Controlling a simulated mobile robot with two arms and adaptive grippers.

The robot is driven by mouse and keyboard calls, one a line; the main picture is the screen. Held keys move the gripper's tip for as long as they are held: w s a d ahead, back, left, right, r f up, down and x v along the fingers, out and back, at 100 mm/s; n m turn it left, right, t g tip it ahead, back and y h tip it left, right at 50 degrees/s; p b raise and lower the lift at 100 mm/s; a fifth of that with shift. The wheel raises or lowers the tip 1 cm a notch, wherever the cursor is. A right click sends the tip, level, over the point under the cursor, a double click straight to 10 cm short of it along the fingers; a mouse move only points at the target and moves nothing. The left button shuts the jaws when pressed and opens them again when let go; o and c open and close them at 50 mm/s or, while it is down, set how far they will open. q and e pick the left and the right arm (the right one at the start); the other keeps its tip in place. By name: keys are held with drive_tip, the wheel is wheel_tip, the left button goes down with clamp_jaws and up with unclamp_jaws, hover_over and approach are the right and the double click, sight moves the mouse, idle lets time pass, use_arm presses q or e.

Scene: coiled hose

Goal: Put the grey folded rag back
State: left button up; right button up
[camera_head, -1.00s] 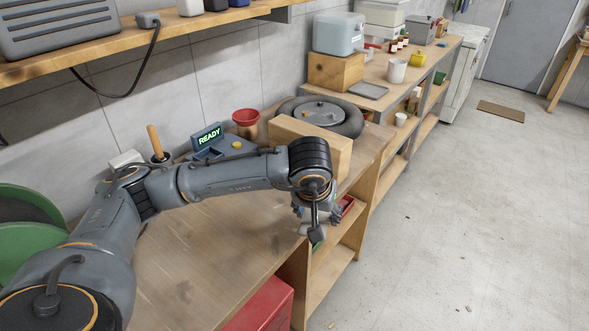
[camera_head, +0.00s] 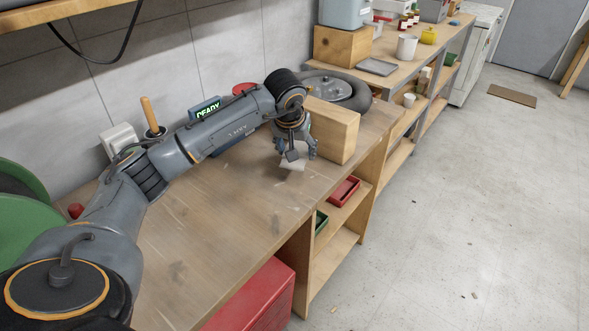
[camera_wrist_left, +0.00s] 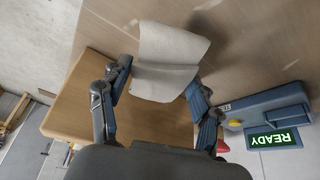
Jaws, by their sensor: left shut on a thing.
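The grey folded rag (camera_wrist_left: 168,62) is between the two fingers of my left gripper (camera_wrist_left: 160,82) in the left wrist view. It also shows as a small pale piece (camera_head: 292,164) below the gripper in the head view. My left gripper (camera_head: 295,150) is shut on the rag above the wooden workbench (camera_head: 215,225), beside a wooden block. I cannot tell whether the rag touches the bench top. My right gripper is in neither view.
The wooden block (camera_head: 333,130) stands just right of the gripper. A display reading READY (camera_head: 206,109) is partly behind my arm. Red (camera_head: 343,191) and green (camera_head: 320,221) trays sit on the shelf below. The front bench top is clear.

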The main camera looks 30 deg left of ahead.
use_arm(q)
drive_tip(key=shift+w+a+f, duration=0.2)
drive_tip(key=shift+a+f, duration=0.05)
drive_tip(key=shift+f, duration=0.2)
drive_tip(key=f+b, duration=0.3)
drive_tip(key=f, duration=0.1)
drive_tip(key=shift+w+a, duration=0.15)
drive_tip(key=shift+a, duration=0.1)
drive_tip(key=shift+r, duration=0.25)
drive_tip(key=shift+f, duration=0.15)
drive_tip(key=o, duration=1)
